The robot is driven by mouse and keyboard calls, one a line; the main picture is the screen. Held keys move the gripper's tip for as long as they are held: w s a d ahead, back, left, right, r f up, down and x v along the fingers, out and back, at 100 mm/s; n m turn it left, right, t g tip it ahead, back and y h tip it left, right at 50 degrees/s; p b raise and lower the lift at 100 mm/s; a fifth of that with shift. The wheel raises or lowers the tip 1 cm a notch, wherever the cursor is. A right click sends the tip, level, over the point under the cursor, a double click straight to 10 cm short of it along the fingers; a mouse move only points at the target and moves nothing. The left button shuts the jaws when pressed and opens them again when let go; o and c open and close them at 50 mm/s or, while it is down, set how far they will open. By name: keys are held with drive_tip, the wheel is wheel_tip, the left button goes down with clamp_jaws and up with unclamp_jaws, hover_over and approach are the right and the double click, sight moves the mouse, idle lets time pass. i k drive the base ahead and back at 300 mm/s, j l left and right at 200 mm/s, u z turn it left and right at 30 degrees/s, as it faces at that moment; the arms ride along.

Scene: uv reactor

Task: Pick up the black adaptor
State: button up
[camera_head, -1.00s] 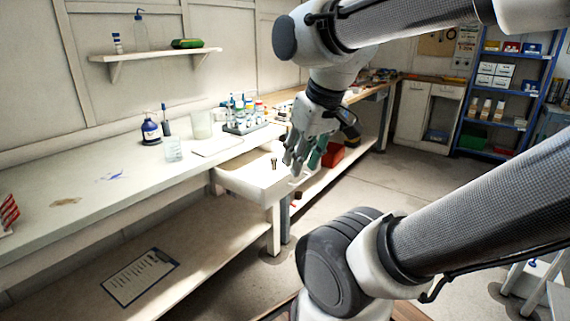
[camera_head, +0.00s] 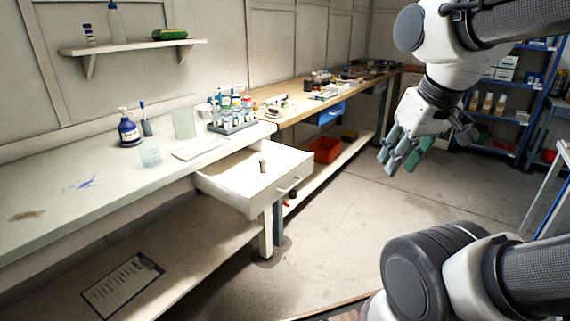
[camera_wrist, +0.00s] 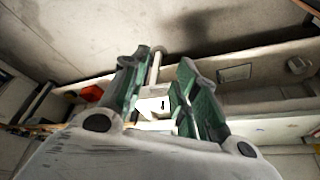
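A small dark upright piece (camera_head: 263,166), possibly the black adaptor, stands inside the pulled-out white drawer (camera_head: 234,195) under the bench. It is too small to identify surely. My gripper (camera_head: 392,163) hangs in the air to the right of the drawer, well apart from it. In the wrist view its green-padded fingers (camera_wrist: 163,65) are spread with a gap between them and hold nothing. A pale patch with a small dark mark shows through that gap; I cannot tell whether it is the same piece.
The white bench (camera_head: 95,190) carries a blue pump bottle (camera_head: 128,130), a beaker (camera_head: 149,154) and a bottle rack (camera_head: 233,122). A clipboard (camera_head: 122,284) lies on the lower shelf. A red bin (camera_head: 325,149) stands beyond the drawer. The floor (camera_head: 345,220) right of the drawer is clear.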

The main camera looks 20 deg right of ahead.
sight(262, 162)
drive_tip(key=i+l, duration=0.1)
drive_tip(key=i, duration=0.55)
drive_tip(key=i+l+u, duration=0.1)
drive_tip(key=i, duration=0.55)
